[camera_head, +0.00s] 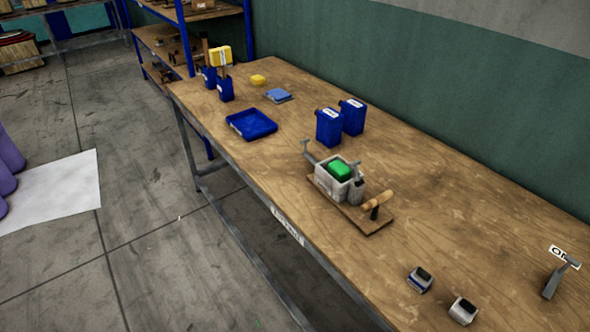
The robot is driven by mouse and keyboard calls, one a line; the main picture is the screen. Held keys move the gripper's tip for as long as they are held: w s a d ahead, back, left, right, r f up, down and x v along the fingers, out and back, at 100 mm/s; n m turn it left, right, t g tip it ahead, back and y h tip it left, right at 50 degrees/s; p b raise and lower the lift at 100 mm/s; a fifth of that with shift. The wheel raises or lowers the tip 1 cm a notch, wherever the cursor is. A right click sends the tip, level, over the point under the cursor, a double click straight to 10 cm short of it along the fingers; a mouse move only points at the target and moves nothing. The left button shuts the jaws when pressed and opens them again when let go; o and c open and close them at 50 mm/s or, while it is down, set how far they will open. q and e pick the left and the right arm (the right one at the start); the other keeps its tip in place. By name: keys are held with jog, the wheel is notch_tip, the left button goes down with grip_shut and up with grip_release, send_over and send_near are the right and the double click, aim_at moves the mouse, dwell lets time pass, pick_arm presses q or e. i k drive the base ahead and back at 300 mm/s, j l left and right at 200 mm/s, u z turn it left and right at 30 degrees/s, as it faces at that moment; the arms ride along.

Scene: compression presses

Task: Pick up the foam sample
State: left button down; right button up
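A bright green block (340,169) sits in the open top of a grey press box (325,185) on a wooden base (352,216) near the middle of the workbench. A wooden handle (378,200) stands on the right of that base. A small yellow block (258,80) lies on the far part of the bench. Another yellow block (221,56) is raised above two blue containers at the bench's far left corner. The frame does not show which of these blocks is the foam sample. Neither of my grippers is in view.
The wooden bench (450,200) runs along a green wall. It carries a blue tray (251,124), a light blue pad (279,95), blue canisters (329,127), two small dark-topped blocks (420,279) and a grey lever (560,279). Open floor (130,190) lies left.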

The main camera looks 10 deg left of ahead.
aim_at(337, 168)
jog(key=i+j, duration=0.2)
jog(key=i+j+z, duration=0.15)
jog(key=j, duration=0.15)
jog(key=i+j+z, duration=0.15)
jog(key=j, duration=0.2)
jog(key=i+j+z, duration=0.1)
jog(key=j, duration=0.25)
jog(key=i+j+z, duration=0.15)
jog(key=j, duration=0.2)
jog(key=k, duration=0.05)
